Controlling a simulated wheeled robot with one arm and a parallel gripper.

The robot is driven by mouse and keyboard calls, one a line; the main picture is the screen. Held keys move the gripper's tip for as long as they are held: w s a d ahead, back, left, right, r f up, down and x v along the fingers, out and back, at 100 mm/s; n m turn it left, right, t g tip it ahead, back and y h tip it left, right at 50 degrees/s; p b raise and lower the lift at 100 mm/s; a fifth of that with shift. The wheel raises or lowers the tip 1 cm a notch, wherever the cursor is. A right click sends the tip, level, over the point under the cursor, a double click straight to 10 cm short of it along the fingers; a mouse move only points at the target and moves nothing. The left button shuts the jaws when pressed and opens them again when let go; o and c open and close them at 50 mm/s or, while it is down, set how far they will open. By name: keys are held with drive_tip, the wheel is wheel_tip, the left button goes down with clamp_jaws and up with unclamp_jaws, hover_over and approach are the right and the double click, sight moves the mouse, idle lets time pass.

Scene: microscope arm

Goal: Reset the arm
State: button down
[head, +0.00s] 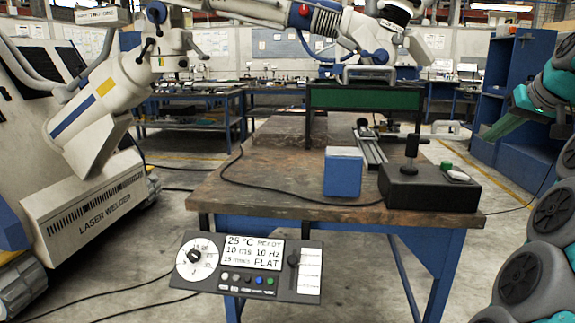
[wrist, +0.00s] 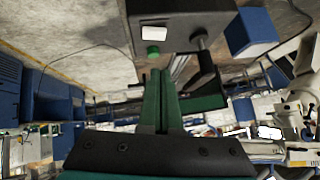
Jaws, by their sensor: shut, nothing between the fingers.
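The white jointed arm (head: 250,12) reaches from the laser welder (head: 90,110) at left across the top, and its head (head: 375,50) hangs above the table. A black control box (head: 430,195) stands at the table's right front, with an upright black joystick (head: 411,150), a green button (head: 446,166) and a white pad (head: 457,176). The wrist view also shows the green button (wrist: 153,50) and joystick (wrist: 200,40), inverted. My gripper (wrist: 161,74) has green fingers, shut and empty. In that picture their tips lie just below the button; contact is not visible.
A blue block (head: 343,172) stands left of the control box on the brown table (head: 280,155). A control panel (head: 250,265) with a dial and screen hangs at the table front. A metal rail fixture (head: 369,145) lies behind. Blue shelving (head: 515,80) stands right.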

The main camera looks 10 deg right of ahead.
drive_tip(key=a+f+n+g+y, duration=0.1)
drive_tip(key=a+f, duration=0.2)
drive_tip(key=a, duration=0.6)
drive_tip(key=a+f+n+g+y, duration=0.15)
drive_tip(key=a+f, duration=0.25)
drive_tip(key=a, duration=0.4)
drive_tip(key=s+a+f+g, duration=0.3)
drive_tip(key=s+a+f, duration=0.45)
drive_tip(key=a, duration=0.35)
drive_tip(key=s+a+f+g+h, duration=0.1)
drive_tip(key=s+a+f+g, duration=0.1)
drive_tip(key=s+f, duration=0.9)
drive_tip(key=s+a+f+n+g+h, duration=0.1)
drive_tip(key=s+a+f+g, duration=0.2)
drive_tip(key=s+f, duration=0.9)
drive_tip(key=s+a, duration=0.1)
drive_tip(key=s, duration=0.3)
drive_tip(key=shift+a+h, duration=0.35)
